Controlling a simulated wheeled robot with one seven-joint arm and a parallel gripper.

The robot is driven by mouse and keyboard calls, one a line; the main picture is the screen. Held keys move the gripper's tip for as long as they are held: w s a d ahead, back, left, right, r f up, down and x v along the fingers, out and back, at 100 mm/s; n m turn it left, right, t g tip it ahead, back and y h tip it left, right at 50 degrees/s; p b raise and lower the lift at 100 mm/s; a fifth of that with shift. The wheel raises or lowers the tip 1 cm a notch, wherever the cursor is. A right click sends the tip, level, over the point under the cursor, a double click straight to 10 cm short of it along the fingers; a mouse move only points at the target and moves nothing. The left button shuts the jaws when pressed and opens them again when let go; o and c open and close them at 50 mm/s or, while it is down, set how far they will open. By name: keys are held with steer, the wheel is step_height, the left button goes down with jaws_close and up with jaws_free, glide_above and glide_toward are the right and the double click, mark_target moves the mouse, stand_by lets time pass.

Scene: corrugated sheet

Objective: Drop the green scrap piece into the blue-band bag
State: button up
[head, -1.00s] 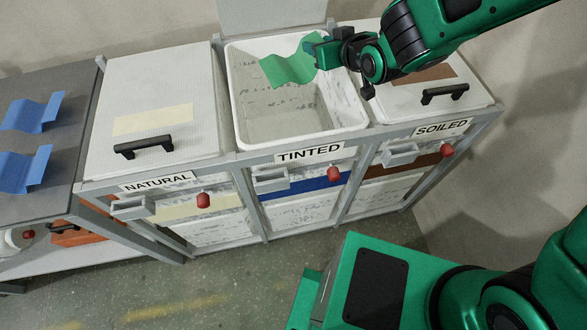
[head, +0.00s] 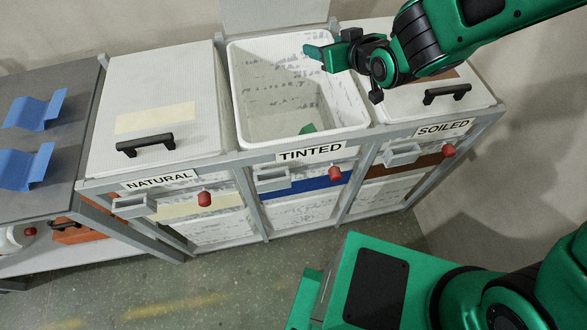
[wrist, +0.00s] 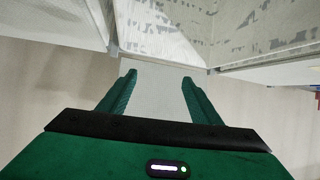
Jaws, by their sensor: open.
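The blue-band bag (head: 250,100) is the open white bin in the middle, labelled TINTED, with a blue band (head: 305,184) on its front. The green scrap piece (head: 307,128) lies down inside it; only a small part shows, near the front wall, and the rest is hidden. My gripper (head: 308,52) is over the back right part of this bin's opening, open and empty. In the wrist view my gripper's two green fingers (wrist: 158,82) are apart with nothing between them.
A closed NATURAL lid (head: 160,90) with a black handle is at left, and a closed SOILED lid (head: 470,100) at right. The TINTED lid (head: 275,12) stands raised behind. Blue sheet pieces (head: 35,110) lie on the grey table at far left.

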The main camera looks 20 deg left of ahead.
steer(key=v, duration=0.8)
steer(key=shift+d, duration=0.2)
steer(key=shift+s+r, duration=0.1)
steer(key=shift+r, duration=0.05)
